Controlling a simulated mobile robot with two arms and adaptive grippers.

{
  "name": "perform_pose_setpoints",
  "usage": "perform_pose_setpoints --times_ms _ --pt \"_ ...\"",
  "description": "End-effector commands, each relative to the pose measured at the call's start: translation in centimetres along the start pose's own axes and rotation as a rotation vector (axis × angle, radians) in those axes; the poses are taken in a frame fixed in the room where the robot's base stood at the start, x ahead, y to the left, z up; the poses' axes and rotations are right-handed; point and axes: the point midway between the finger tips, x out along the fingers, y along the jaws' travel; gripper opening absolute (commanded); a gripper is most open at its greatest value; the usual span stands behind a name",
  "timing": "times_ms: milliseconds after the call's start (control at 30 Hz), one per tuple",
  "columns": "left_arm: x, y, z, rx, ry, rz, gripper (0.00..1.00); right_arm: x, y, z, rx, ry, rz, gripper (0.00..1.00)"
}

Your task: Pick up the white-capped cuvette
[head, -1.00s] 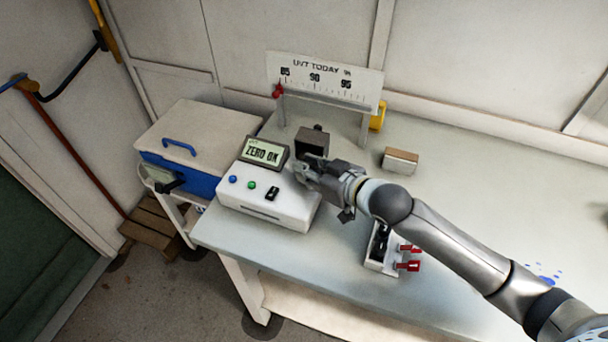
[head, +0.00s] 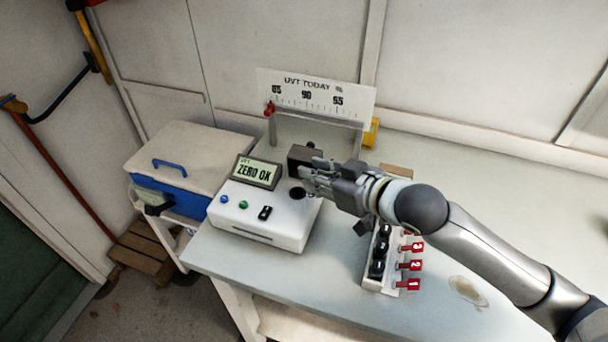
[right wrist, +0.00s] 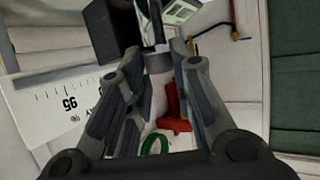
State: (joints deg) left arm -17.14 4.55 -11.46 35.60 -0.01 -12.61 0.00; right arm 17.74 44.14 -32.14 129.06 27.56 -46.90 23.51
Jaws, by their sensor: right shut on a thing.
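My right gripper (head: 308,178) is above the back right of the white meter (head: 262,222), beside its dark hinged-looking block (head: 301,160). In the head view the fingers mostly hide the cuvette. A round black opening (head: 297,193) shows on the meter's top near the fingertips. I cannot tell whether the cuvette's lower end is clear of it. My left gripper is not in view.
A rack (head: 371,285) with black-topped pieces and red numbered tags stands below my right arm. A scale board (head: 318,97) stands behind the meter, and a blue cool box (head: 180,199) is to its left. The table front is clear.

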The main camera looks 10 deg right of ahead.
Motion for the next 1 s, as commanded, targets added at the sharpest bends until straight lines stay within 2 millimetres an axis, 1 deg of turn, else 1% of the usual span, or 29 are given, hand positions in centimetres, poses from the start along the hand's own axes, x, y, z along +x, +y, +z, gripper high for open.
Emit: perform_pose_setpoints --times_ms 33,100,233,367,400,433,600,1000 --pt "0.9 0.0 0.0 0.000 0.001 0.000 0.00 -1.2 -0.1 1.2 -0.005 -0.005 0.000 0.04" --pt "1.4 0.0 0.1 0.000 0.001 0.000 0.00 -3.0 0.0 1.9 -0.005 -0.006 0.001 0.04" --pt "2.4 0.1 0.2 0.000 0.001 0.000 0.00 -5.9 -0.1 3.1 -0.006 -0.007 -0.002 0.04" --pt "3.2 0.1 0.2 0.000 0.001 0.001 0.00 -8.0 -0.1 3.9 -0.005 -0.007 -0.002 0.04" --pt "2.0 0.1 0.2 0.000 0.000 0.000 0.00 -8.5 -0.1 3.4 0.002 -0.007 -0.001 0.04" --pt "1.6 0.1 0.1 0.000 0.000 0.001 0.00 -8.8 0.0 3.4 0.004 -0.006 0.000 0.04" --pt "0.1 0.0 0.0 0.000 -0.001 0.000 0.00 -10.1 0.0 3.9 0.004 -0.006 0.000 0.04" --pt "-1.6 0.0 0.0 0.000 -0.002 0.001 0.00 -12.2 0.0 5.0 0.002 -0.001 0.000 0.04"
